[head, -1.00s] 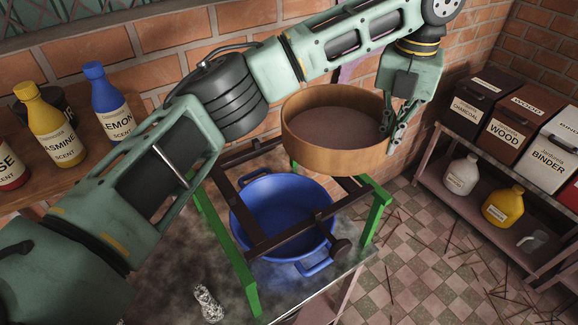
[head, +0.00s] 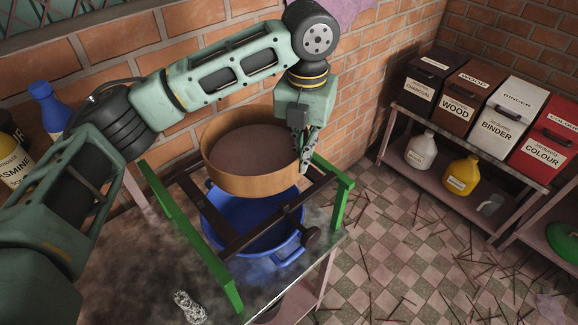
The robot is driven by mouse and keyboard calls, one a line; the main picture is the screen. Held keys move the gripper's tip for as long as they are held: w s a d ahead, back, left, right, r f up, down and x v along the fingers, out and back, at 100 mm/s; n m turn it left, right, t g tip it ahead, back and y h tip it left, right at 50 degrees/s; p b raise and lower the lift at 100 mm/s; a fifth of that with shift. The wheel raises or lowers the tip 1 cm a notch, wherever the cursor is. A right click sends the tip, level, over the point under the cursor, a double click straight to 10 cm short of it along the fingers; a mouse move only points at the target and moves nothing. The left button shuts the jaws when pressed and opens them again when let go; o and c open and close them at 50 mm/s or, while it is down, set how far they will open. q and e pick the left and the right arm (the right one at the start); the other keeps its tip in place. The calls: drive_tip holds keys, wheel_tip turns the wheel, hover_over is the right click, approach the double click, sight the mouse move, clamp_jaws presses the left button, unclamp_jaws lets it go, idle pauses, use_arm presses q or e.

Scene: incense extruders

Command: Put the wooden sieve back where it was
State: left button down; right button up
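The wooden sieve (head: 252,182) is a round, shallow wooden ring with a greyish-brown mesh inside. It looks about level, over the back part of a stand with green legs (head: 190,236) and dark rails (head: 262,231). I cannot tell whether it touches the rails. My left gripper (head: 304,152) points down at the sieve's right rim, its fingers closed on the rim wall. Part of the far fingers is hidden. A blue pot (head: 226,226) stands under the rails, partly covered by the sieve. My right gripper is not in view.
A grey, dusty table (head: 200,285) bears the stand; a small speckled object (head: 189,307) lies at its front. At right, a shelf (head: 470,157) holds labelled boxes and bottles. Scent bottles (head: 47,107) stand at left. Thin sticks litter the tiled floor (head: 395,240).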

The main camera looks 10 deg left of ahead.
sight(290, 160)
use_arm(q)
drive_tip(key=shift+s+a+f, duration=0.4)
drive_tip(key=shift+a, duration=0.2)
drive_tip(key=shift+s+a+f, duration=0.35)
drive_tip(key=shift+a+f, duration=0.05)
drive_tip(key=shift+a, duration=0.15)
drive_tip(key=shift+f+p, duration=0.35)
drive_tip(key=shift+p, duration=0.1)
drive_tip(key=shift+d+f+p, duration=0.1)
drive_tip(key=shift+f+p, duration=0.75)
drive_tip(key=shift+p, duration=0.15)
drive_tip(key=shift+f, duration=0.6)
drive_tip(key=c, duration=2)
unclamp_jaws()
